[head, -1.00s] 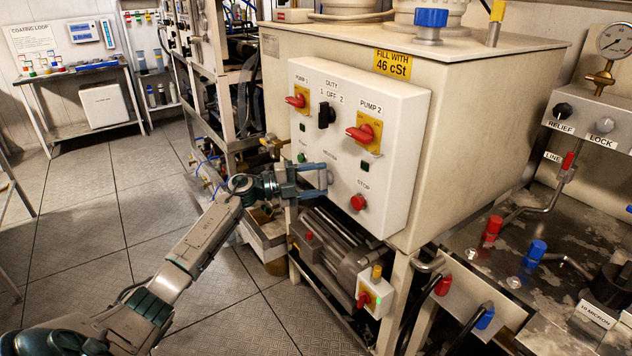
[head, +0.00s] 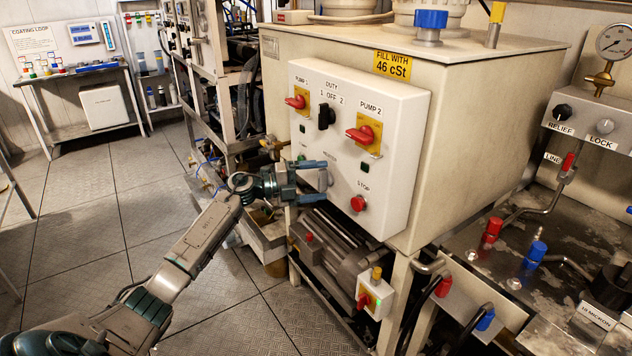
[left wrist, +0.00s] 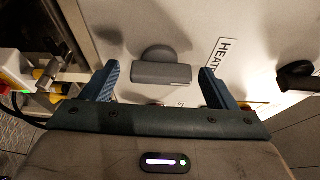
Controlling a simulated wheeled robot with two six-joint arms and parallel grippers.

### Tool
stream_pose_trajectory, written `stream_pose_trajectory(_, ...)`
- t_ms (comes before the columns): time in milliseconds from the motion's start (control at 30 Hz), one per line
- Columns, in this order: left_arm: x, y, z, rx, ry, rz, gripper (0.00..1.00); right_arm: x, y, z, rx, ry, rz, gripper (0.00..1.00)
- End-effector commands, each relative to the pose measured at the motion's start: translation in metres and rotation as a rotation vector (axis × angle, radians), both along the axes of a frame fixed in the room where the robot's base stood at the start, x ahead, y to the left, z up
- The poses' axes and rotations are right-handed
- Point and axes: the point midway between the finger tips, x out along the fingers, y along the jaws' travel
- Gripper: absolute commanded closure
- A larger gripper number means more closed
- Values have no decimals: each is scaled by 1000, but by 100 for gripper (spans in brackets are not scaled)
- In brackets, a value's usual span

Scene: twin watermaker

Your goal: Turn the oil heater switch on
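The white control panel (head: 395,115) is on the front of the cream oil tank. My left gripper (head: 326,181) is at the panel's lower left, its fingers pointing at the panel. In the left wrist view my left gripper (left wrist: 160,82) is open, one finger on each side of a grey switch knob (left wrist: 160,73). The knob's bar lies crosswise between the fingers, with no clear contact. A label reading "HEAT", partly cut off (left wrist: 221,62), is beside it. My right gripper is not in view.
Around the gripper are the red pump 1 handle (head: 296,102), black duty switch (head: 326,115), red pump 2 handle (head: 360,134) and red stop button (head: 358,203). A motor (head: 335,248) and a small red-handled switch box (head: 374,294) are below. Open floor is at left.

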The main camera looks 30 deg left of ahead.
Motion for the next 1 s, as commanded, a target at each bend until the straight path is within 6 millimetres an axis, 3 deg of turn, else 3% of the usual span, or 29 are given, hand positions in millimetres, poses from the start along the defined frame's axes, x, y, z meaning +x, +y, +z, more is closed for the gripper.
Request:
stream_pose_trajectory(367,-5,6,-1,0,0,2,20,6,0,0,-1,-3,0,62)
stream_pose_trajectory(800,-57,58,-2,4,4,1,20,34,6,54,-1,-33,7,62)
stream_pose_trajectory(1000,-72,72,-1,1,2,0,20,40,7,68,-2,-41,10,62)
